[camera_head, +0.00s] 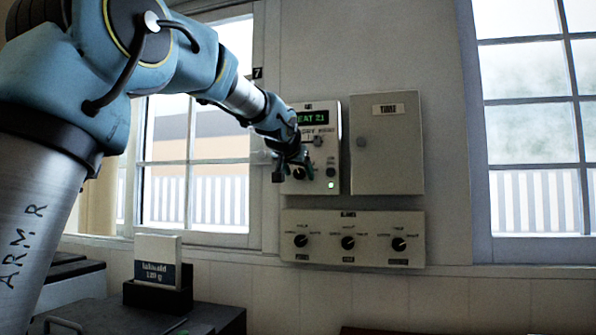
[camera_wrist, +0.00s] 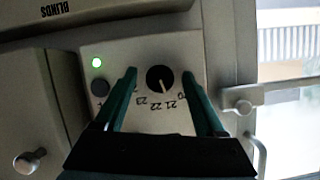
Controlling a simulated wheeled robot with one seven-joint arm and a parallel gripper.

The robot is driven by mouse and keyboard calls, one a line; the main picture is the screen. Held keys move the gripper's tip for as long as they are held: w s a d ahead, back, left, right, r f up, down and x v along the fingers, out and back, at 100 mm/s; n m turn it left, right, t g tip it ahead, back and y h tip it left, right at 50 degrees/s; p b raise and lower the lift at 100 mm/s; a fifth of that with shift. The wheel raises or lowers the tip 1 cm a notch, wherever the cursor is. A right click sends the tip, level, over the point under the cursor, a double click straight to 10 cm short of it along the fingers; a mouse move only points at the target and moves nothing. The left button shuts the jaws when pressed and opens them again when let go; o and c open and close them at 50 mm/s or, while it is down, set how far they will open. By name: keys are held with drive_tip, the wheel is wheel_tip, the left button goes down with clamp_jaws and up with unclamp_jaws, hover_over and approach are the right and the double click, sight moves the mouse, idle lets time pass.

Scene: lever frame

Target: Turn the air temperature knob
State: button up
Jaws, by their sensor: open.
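The air temperature knob (camera_wrist: 160,78) is a round black dial with a pale pointer line, on a light control box (camera_wrist: 130,50). Figures from about 20 to 23 are printed around it, upside down in the wrist view. In the head view the box (camera_head: 333,150) has a green display (camera_head: 313,117) reading about "HEAT 21". My gripper (camera_wrist: 160,73) is open, with one dark green finger on each side of the knob. Gaps show between the knob and both fingers. In the head view my gripper (camera_head: 293,168) is at the box's lower left and partly hides the knob.
A round button (camera_wrist: 100,87) and a green light (camera_wrist: 97,62) sit close beside one finger. A closed grey cabinet (camera_head: 388,150) adjoins the box. Below is a panel (camera_head: 352,222) with three knobs. A window with a handle (camera_wrist: 243,105) is on the other side.

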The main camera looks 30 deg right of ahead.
clamp_jaws()
idle(0.6)
